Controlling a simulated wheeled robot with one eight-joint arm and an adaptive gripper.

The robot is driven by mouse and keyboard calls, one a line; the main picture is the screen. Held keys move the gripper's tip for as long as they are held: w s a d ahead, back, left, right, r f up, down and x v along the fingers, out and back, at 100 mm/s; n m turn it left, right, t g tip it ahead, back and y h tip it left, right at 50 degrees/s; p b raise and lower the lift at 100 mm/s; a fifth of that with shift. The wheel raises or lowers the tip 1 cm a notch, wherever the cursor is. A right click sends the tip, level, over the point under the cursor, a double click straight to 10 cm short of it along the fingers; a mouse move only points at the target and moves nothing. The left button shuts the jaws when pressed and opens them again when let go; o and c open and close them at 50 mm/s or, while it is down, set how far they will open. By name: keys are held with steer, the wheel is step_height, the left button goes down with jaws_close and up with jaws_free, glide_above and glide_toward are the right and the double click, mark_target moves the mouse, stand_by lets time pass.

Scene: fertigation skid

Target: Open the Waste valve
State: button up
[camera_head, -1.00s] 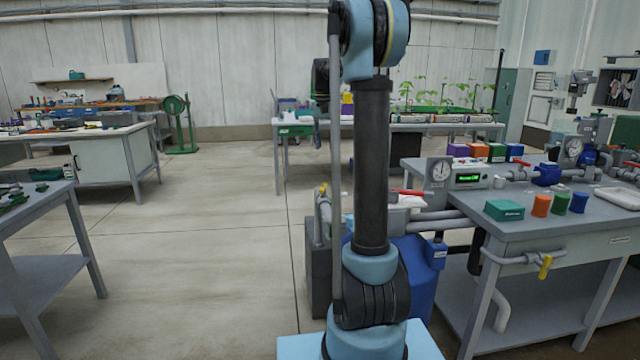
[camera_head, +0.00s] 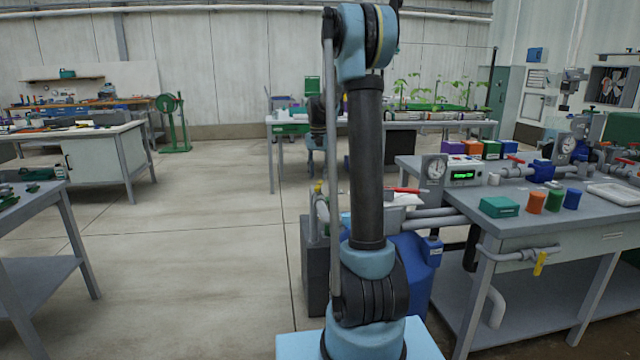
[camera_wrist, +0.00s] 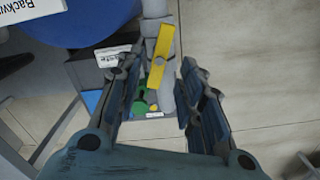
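A yellow lever handle (camera_wrist: 161,53) sits on a grey pipe valve in the wrist view, slanted slightly across the pipe. A yellow handle also shows on the left pipework in the head view (camera_head: 318,187); it looks like the same one. No readable tag names it as Waste. A small pale label (camera_wrist: 112,56) beside the pipe is too small to read. My gripper (camera_wrist: 160,68) is open, its fingers spread on either side of the pipe and lever in the picture. Contact cannot be told. In the head view my gripper is hidden behind my arm.
A second yellow handle (camera_head: 540,264) hangs on a pipe at the front of the grey skid table (camera_head: 590,245). A blue tank (camera_head: 413,260) stands beside the left pipes. Red-handled valves (camera_head: 405,190) are close by. The floor on the left (camera_head: 200,270) is clear.

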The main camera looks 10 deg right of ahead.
mark_target(319, 184)
steer(key=shift+f, duration=2)
jaws_close()
